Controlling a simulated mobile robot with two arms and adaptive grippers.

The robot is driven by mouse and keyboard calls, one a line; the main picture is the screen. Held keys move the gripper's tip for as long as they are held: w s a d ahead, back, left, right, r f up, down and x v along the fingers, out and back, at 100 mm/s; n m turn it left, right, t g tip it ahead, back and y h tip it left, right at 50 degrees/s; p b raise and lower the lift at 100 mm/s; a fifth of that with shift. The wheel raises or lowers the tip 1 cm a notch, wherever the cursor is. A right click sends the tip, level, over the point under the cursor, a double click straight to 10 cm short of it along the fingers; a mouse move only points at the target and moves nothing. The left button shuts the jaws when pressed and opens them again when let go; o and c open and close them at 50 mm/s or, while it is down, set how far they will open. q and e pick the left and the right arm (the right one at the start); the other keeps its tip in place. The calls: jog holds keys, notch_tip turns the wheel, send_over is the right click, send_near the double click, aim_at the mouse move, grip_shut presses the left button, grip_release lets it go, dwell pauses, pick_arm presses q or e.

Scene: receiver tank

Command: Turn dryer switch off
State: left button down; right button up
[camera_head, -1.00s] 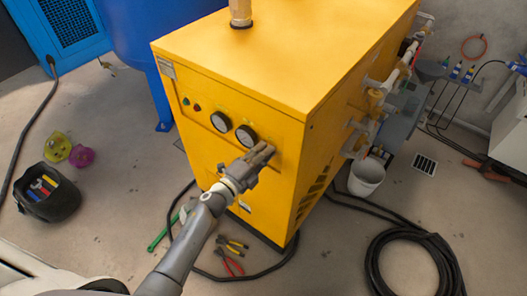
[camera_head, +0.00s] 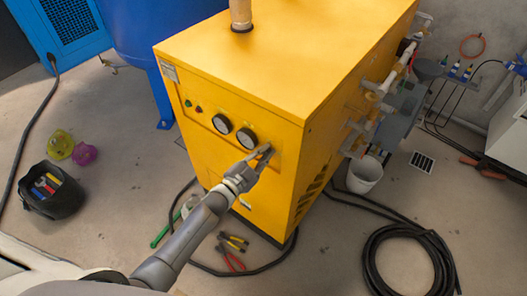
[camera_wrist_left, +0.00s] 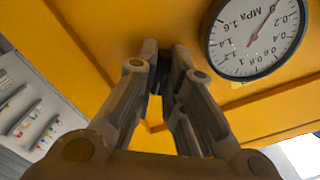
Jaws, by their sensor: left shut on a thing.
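The dryer is a yellow box (camera_head: 260,75) in the middle of the head view. Its front panel has two round gauges (camera_head: 246,138) and small buttons (camera_head: 198,109). My left gripper (camera_head: 266,153) is at the front panel, just right of the gauges. In the left wrist view its fingers (camera_wrist_left: 160,78) converge at the yellow panel, with a small dark thing between the tips. The fingers are shut on this thing, which I take to be the dryer switch; they mostly hide it, so its position cannot be read. One gauge (camera_wrist_left: 256,37) shows beside the fingers. My right gripper is out of view.
Pipes and valves (camera_head: 375,95) run along the dryer's right side. A white bucket (camera_head: 365,174), a coiled black hose (camera_head: 410,262), pliers (camera_head: 231,258) and a black tool bin (camera_head: 50,192) are on the floor. A blue tank (camera_head: 150,35) stands behind left.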

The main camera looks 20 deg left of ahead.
pick_arm(q)
jog(key=shift+f+n+p, duration=0.1)
jog(key=shift+n+p, duration=0.55)
jog(key=shift+n, duration=2.95)
jog(key=c, duration=1.5)
grip_release()
jog(key=v, duration=1.2)
